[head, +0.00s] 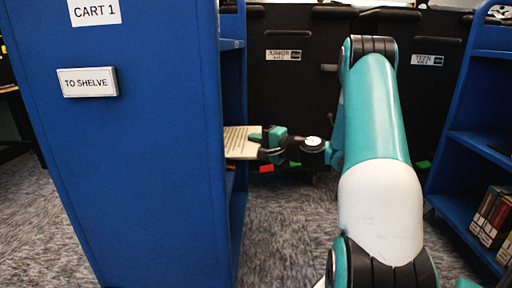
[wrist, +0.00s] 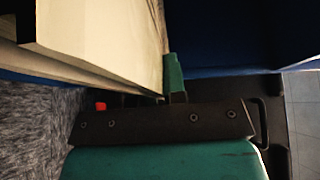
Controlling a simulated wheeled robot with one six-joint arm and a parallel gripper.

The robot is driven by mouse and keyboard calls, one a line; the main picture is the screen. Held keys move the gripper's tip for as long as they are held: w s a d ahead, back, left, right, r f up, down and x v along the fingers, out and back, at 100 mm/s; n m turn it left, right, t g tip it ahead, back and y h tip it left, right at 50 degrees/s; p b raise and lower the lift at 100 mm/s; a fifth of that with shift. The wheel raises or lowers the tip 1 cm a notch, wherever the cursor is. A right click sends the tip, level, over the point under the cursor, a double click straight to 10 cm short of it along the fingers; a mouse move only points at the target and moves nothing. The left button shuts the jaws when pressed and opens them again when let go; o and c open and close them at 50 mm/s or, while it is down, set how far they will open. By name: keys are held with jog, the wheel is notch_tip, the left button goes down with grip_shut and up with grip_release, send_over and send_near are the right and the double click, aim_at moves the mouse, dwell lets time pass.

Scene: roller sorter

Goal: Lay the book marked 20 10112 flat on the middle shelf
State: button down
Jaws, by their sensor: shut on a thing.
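My gripper (head: 268,144) is shut on a pale cream book (head: 238,141) and reaches from the right into the open side of the blue cart (head: 130,150). The book lies about flat, with its far part hidden behind the cart's end panel. In the wrist view the book (wrist: 110,45) fills the upper left, and one green fingertip shows against its right edge. No number is readable on the book. The cart's middle shelf is mostly hidden, and I cannot tell whether the book touches it.
The cart's end panel bears a CART 1 sign (head: 94,11) and a TO SHELVE plate (head: 88,82). A second blue cart (head: 470,130) at the right holds several books (head: 490,215) low down. Dark labelled bins (head: 300,85) stand behind. Carpet is clear between the carts.

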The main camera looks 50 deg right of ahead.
jog(key=shift+w+a+f+b, duration=0.2)
jog(key=shift+a+f+b, duration=0.25)
jog(key=shift+b, duration=2.15)
jog(key=shift+d, duration=0.1)
jog(key=c, duration=1.1)
grip_release()
jog(key=shift+f, duration=0.1)
jog(key=shift+f, duration=0.1)
